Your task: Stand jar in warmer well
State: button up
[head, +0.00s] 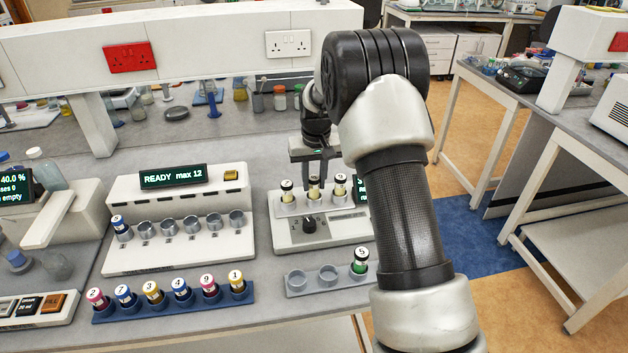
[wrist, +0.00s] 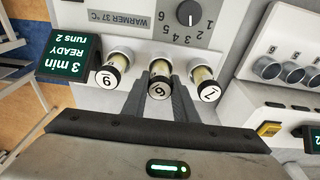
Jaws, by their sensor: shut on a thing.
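The warmer (head: 291,241) is a white block with a black dial (head: 309,225), and its WARMER 37 °C label shows in the wrist view (wrist: 118,17). Jars with black-banded, numbered white caps stand at its three wells: a left jar (head: 287,190), a middle jar (head: 314,190) and a right jar (head: 340,186). My gripper (head: 315,177) is shut on the middle jar, which also shows between the fingers in the wrist view (wrist: 160,82). The middle jar is upright at the middle well. Whether its base is fully seated is hard to tell.
A small grey rack (head: 303,290) in front has two empty holes and a green-banded jar (head: 360,261). A blue rack (head: 175,308) of several capped jars is at the front left. A READY max 12 machine (head: 180,209) stands left of the warmer. A dark timer display (wrist: 67,64) is beside the warmer.

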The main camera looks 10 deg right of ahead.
jog(key=shift+f, duration=0.5)
jog(key=o, duration=1.1)
jog(key=shift+o, duration=0.2)
notch_tip(320, 180, up, 17)
jog(key=s, duration=0.2)
jog(key=shift+s+r+b, duration=0.15)
jog(key=shift+s+b, duration=0.15)
